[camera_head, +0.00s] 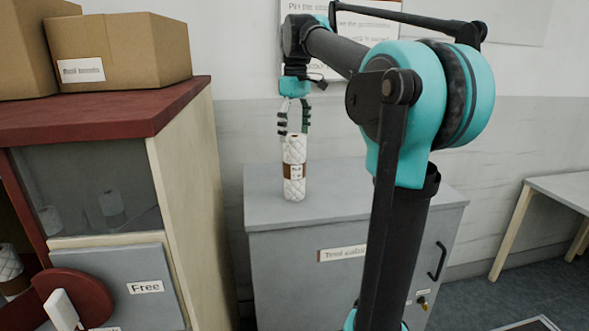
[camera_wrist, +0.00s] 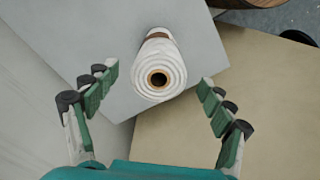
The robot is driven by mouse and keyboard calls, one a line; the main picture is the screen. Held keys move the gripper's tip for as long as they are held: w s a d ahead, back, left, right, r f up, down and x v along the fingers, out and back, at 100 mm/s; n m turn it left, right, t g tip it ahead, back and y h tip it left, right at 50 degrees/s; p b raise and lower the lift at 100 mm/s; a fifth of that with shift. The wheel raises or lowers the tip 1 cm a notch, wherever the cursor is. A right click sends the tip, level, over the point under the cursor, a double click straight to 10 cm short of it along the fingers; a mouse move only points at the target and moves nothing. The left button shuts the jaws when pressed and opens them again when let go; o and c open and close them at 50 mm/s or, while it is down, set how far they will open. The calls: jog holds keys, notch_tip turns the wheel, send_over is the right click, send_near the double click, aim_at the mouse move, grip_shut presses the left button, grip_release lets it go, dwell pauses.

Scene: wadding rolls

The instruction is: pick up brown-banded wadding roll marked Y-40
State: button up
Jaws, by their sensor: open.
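A white quilted wadding roll (camera_head: 294,182) with a brown band and a small white label stands upright on the grey cabinet top (camera_head: 340,190). The label's marking is too small to read. In the wrist view the roll (camera_wrist: 160,68) shows end-on with its hollow core facing me, beyond and between the fingertips. My gripper (camera_head: 294,128) points down directly above the roll, its fingertips around the height of the roll's top. In the wrist view my gripper (camera_wrist: 158,88) has its green-padded fingers spread wide, with clear space on both sides of the roll.
A wooden cabinet with a dark red top (camera_head: 120,112) stands at left, bearing cardboard boxes (camera_head: 120,50). More rolls show behind its glass and in its open part (camera_head: 10,265). A wall sign hangs behind my arm. A light table (camera_head: 560,190) stands at far right.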

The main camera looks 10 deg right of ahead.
aim_at(295, 152)
jog(key=shift+f, duration=3.15)
jog(key=shift+c, duration=0.6)
jog(key=c, duration=1.2)
